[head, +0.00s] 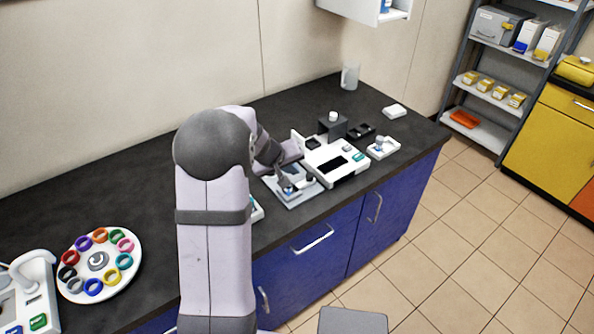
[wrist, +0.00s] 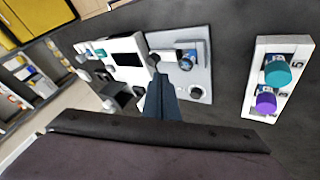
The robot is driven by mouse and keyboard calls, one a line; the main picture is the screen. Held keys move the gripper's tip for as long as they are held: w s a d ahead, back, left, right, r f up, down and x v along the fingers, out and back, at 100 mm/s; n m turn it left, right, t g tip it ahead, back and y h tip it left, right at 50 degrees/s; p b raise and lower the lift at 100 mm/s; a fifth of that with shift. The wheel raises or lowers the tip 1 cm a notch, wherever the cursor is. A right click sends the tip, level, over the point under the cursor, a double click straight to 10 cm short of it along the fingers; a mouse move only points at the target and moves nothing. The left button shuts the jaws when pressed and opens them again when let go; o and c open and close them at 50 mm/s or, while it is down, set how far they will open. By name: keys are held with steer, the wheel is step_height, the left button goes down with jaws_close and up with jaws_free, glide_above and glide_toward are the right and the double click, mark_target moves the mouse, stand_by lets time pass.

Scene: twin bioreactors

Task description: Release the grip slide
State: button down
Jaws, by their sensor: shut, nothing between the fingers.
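A flat light-grey plate (head: 302,198) lies on the dark counter, partly hidden by my arm in the head view. In the wrist view the plate (wrist: 207,78) carries a white raised block with a small round blue-and-white part (wrist: 188,58) and a dark round knob (wrist: 196,92). I cannot tell which part is the grip slide. My gripper (head: 287,187) is over the plate, pointing down. In the wrist view my gripper (wrist: 156,72) shows as narrow, closed fingers with nothing held, near the plate's left side. Whether the tips touch anything is unclear.
A white device with a dark screen (head: 337,160) stands right beside the plate. A white holder with teal and purple caps (wrist: 277,78) stands on the plate's other side. A round tray of coloured rings (head: 98,262) lies at left. The back counter is mostly clear.

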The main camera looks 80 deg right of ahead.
steer(key=shift+v, duration=1.1)
steer(key=a+f+y, duration=0.3)
steer(key=a+f, duration=0.1)
steer(key=a, duration=0.6)
steer(key=a+f+y, duration=0.4)
steer(key=a, duration=0.5)
steer(key=w+a+r+n+t, duration=0.1)
steer(key=w+a+n, duration=0.3)
steer(key=a, duration=0.8)
steer(key=w+a+r+n, duration=0.2)
steer(key=w+a+n, duration=0.2)
steer(key=w+a, duration=0.5)
steer(key=w+a+r+n+t, duration=0.1)
steer(key=w+a+n, duration=0.4)
steer(key=a, duration=0.9)
steer(key=shift+w+a+r+t, duration=0.3)
steer(key=shift+w+r, duration=0.5)
steer(key=shift+w, duration=0.4)
